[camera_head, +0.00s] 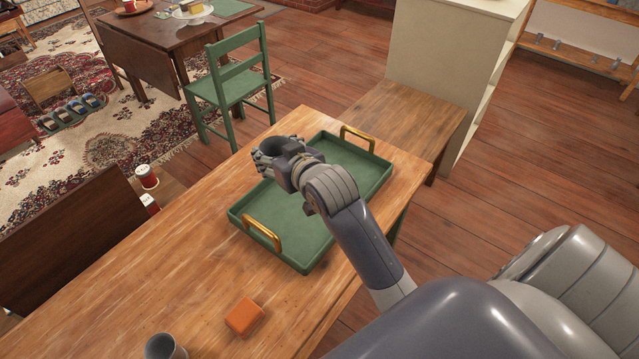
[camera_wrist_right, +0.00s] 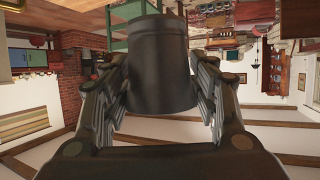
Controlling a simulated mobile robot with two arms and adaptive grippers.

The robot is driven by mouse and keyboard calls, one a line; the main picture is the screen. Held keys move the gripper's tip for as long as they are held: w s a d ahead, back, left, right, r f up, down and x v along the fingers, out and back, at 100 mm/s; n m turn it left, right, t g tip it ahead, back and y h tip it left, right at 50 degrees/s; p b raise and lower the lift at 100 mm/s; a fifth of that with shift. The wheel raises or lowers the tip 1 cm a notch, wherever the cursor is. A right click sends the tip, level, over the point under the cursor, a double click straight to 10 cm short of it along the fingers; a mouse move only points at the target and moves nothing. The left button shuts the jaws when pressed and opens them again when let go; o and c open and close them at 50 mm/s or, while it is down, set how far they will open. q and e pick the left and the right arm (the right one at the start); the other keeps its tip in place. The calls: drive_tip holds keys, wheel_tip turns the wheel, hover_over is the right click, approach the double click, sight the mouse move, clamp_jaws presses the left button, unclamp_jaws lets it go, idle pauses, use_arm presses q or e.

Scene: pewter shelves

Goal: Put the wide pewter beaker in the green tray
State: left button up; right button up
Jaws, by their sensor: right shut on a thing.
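The green tray (camera_head: 345,190) with two brass handles lies on the wooden table. My right gripper (camera_head: 275,155) is over the tray's far left part in the head view. It is shut on a dark grey pewter beaker, whose rim (camera_head: 283,147) shows between the fingers. In the right wrist view the beaker (camera_wrist_right: 163,65) sits between both fingers of the gripper (camera_wrist_right: 163,85). The head view does not clearly show how high the beaker is above the tray. Another grey cup-like vessel (camera_head: 164,347) stands at the bottom edge of the head view. My left gripper is not in view.
An orange block (camera_head: 244,316) lies on the wooden table (camera_head: 200,265) in front of the tray. A green chair (camera_head: 232,85) stands beyond the table. A lower wooden surface (camera_head: 405,115) and a pale cabinet (camera_head: 440,60) are at the back right. The tray's visible floor is clear.

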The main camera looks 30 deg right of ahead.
drive_tip(key=d+f, duration=0.1)
drive_tip(key=f, duration=0.4)
drive_tip(key=s+d+f+p, duration=0.1)
drive_tip(key=d+f, duration=0.1)
drive_tip(key=f, duration=0.3)
drive_tip(key=s+d+f+p, duration=0.1)
drive_tip(key=d+f, duration=0.1)
drive_tip(key=f, duration=0.3)
drive_tip(key=shift+s+d+f, duration=0.15)
drive_tip(key=shift+s+f, duration=0.05)
drive_tip(key=shift+f, duration=0.15)
wheel_tip(320, 180, down, 4)
drive_tip(key=shift+r, duration=0.25)
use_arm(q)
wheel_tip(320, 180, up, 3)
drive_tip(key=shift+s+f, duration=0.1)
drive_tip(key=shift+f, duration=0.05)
use_arm(e)
drive_tip(key=shift+f, duration=0.2)
drive_tip(key=o, duration=1.2)
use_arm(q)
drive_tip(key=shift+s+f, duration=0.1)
